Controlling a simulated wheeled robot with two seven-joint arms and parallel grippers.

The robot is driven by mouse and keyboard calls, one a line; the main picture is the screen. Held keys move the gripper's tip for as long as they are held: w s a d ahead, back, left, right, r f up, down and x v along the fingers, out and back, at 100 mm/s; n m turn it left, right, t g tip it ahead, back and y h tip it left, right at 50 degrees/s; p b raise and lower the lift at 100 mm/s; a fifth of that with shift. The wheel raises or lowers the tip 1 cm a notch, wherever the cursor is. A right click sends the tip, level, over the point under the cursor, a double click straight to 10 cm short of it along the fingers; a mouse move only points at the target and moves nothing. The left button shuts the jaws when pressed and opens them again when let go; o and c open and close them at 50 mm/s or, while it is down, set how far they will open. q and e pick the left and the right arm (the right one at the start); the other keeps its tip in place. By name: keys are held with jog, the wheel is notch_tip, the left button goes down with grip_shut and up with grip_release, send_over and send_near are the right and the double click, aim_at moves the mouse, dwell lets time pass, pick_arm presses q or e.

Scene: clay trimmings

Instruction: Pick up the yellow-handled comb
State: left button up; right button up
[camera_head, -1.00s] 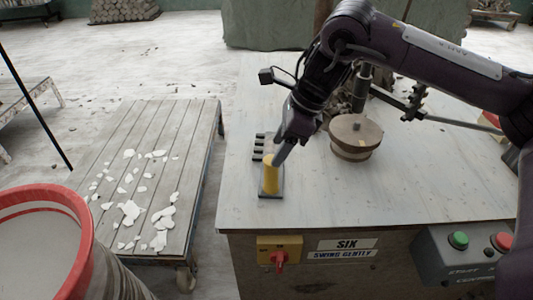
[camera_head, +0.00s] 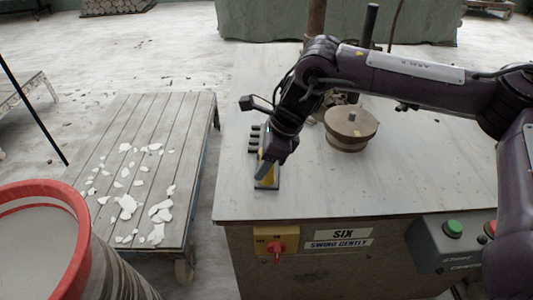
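The yellow-handled comb (camera_head: 268,181) is near the left front corner of the table (camera_head: 350,200). Its yellow handle shows only in part below my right gripper, with a dark base under it; dark teeth-like blocks show just behind it, to the left. My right gripper (camera_head: 264,174) points down at the handle, its fingertips at or over it. The gripper and wrist hide most of the handle, and I cannot tell whether the fingers are closed on it. My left gripper is out of view.
A round wooden wheel (camera_head: 350,123) stands right of the comb. A low slatted cart (camera_head: 130,150) with white clay scraps (camera_head: 127,204) is to the left. A red-rimmed bin (camera_head: 45,190) is at front left. A control box (camera_head: 440,243) is at the table's front right.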

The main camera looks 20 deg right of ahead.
jog(key=c, duration=0.9)
grip_shut()
jog(key=shift+r, duration=0.1)
